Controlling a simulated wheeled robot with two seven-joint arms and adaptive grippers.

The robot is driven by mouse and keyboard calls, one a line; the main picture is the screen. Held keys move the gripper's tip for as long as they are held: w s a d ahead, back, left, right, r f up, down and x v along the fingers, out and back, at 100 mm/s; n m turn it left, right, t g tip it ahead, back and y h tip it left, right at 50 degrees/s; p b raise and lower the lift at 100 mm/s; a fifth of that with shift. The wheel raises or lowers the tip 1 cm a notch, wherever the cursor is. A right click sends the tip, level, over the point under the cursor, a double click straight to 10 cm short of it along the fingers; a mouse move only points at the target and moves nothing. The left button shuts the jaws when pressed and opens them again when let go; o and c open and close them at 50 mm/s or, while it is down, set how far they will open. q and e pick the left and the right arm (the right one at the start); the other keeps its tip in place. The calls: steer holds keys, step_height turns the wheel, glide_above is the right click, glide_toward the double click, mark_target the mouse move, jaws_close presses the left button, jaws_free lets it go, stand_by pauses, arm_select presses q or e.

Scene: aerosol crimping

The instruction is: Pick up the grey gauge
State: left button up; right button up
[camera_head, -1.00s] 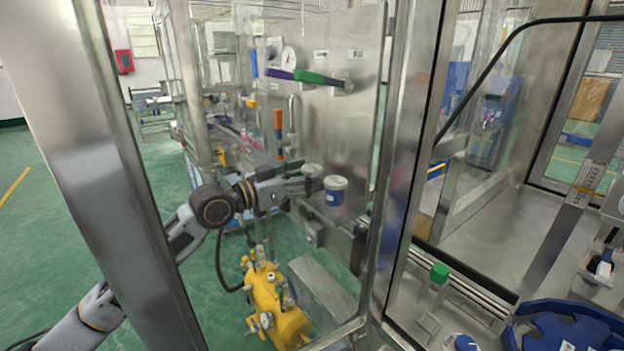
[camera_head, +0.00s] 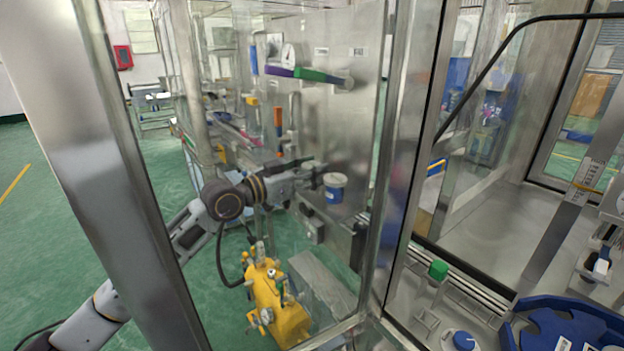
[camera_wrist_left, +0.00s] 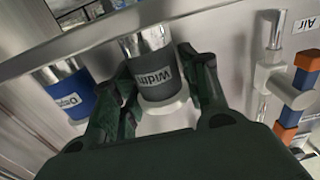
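The grey gauge (camera_wrist_left: 160,75), a dark grey cylinder with a shiny metal part and a pale flange, shows in the left wrist view between the two fingers of my left gripper (camera_wrist_left: 157,75). The fingers are spread around it, very close to its sides, and I see no clear grip. In the head view my left gripper (camera_head: 308,172) reaches in from the left at the machine panel and mostly hides the grey gauge. The blue gauge (camera_head: 335,189) is just right of it; it also shows in the left wrist view (camera_wrist_left: 72,97). My right gripper is not in view.
A metal panel (camera_head: 335,115) stands behind the gauges. An orange and blue valve handle (camera_wrist_left: 297,95) is right of the gripper in the wrist view. A yellow pump-like unit (camera_head: 275,305) is below. A metal frame post (camera_head: 400,150) stands to the right.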

arm_select(q)
steer(key=c, duration=0.4)
steer(key=shift+r, duration=0.1)
steer(key=shift+s+a+r, duration=0.1)
steer(key=shift+a+r, duration=0.05)
steer(key=shift+r, duration=0.15)
step_height(320, 180, up, 5)
steer(key=shift+r+b, duration=0.15)
steer(key=shift+b, duration=0.35)
steer(key=shift+r, duration=0.35)
steer(key=shift+s+a+r, duration=0.1)
steer(key=shift+a, duration=0.05)
steer(key=shift+s+a, duration=0.15)
steer(key=shift+a, duration=0.1)
steer(key=shift+b+v, duration=2.4)
steer(key=shift+v, duration=6.95)
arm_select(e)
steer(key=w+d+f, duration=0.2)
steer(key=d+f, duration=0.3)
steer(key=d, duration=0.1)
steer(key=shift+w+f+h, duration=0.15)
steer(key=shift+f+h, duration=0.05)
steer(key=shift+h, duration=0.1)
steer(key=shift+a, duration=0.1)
